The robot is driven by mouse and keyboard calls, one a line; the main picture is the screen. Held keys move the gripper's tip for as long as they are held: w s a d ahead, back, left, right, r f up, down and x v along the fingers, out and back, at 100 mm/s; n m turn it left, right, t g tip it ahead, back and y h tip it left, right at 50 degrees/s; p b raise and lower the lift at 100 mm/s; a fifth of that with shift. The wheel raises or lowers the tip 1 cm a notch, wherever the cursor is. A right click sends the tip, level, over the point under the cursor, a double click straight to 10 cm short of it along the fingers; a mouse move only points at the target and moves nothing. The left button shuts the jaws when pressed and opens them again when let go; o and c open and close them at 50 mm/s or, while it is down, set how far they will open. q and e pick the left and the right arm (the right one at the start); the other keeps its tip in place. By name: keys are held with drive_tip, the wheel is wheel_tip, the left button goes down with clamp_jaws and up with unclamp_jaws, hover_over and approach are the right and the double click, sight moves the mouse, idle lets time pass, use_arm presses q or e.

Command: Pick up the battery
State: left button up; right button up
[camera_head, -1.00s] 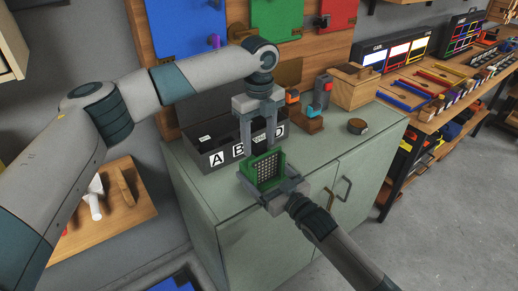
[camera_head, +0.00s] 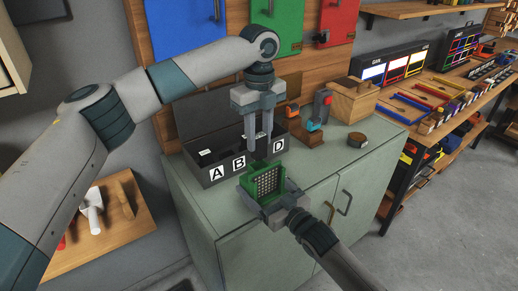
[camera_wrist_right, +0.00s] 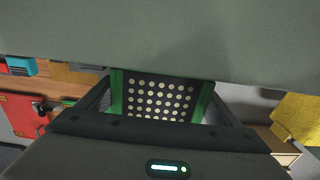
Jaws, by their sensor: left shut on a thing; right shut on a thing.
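My left gripper (camera_head: 259,148) points straight down above the green holder, its fingers drawn close together and shut on a small dark thing at their tips. I cannot make out clearly whether this is the battery. My right gripper (camera_head: 272,208) is shut on the green holder (camera_head: 246,185), which has a grid of pale round spots on its dark inner panel. The holder is tilted over the cabinet's front edge. In the right wrist view its spotted panel (camera_wrist_right: 160,98) shows between the fingers.
A dark box (camera_head: 200,176) with compartments labelled A, B and D stands behind on the green cabinet (camera_head: 195,200).

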sight(259, 135)
use_arm(q)
drive_tip(key=shift+r, duration=2.15)
use_arm(e)
drive_tip(key=o, duration=1.3)
drive_tip(key=v, duration=1.2)
drive_tip(key=shift+d, duration=0.1)
